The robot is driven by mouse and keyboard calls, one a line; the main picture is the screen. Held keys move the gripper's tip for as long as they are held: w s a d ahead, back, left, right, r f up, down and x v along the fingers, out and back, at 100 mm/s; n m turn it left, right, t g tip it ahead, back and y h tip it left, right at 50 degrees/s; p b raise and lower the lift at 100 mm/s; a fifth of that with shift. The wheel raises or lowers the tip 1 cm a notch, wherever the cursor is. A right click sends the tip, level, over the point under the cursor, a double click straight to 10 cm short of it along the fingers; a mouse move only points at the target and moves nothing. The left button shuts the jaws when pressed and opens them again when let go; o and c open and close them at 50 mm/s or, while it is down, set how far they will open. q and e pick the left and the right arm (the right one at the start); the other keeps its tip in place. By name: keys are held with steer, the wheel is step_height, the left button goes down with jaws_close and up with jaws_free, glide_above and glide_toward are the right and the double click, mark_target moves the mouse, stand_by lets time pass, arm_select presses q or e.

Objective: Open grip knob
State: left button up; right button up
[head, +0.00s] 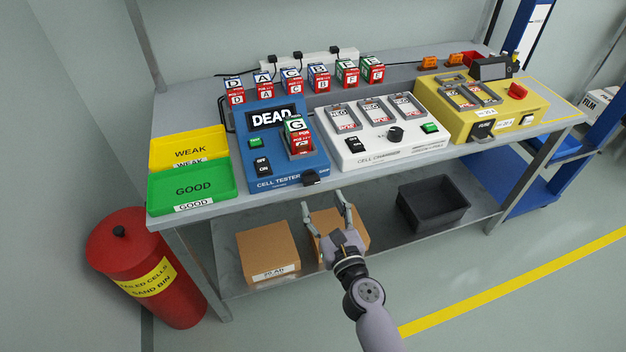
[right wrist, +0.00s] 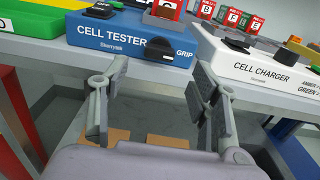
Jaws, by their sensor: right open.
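The grip knob is a black knob (head: 311,178) on the front face of the blue cell tester (head: 278,178), at its lower right corner. In the right wrist view the knob (right wrist: 160,48) sits beside the word GRIP. A cell marked G (head: 298,138) stands in the tester, and its display reads DEAD. My right gripper (head: 318,203) is open and empty, in front of the bench edge and a little below the knob, apart from it. In the right wrist view its two fingers (right wrist: 158,90) frame the space below the knob. My left gripper is not in view.
The white cell charger (head: 400,150) with its own black knob (head: 396,134) stands right of the tester. Green GOOD (head: 193,188) and yellow WEAK (head: 188,150) trays lie left. Several cells stand behind. Boxes (head: 266,250) and a dark crate (head: 433,203) fill the lower shelf.

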mark_target(312, 183)
steer(key=x, duration=0.8)
steer(key=shift+f+b, duration=0.1)
steer(key=shift+b, duration=0.2)
steer(key=shift+c, duration=0.2)
steer(key=c, duration=1.1)
steer(key=n, duration=0.5)
steer(key=shift+n, duration=0.4)
steer(key=o, duration=1.1)
steer(key=shift+o, duration=0.2)
steer(key=shift+s, duration=0.15)
steer(key=v, duration=1.1)
steer(key=shift+s, duration=0.35)
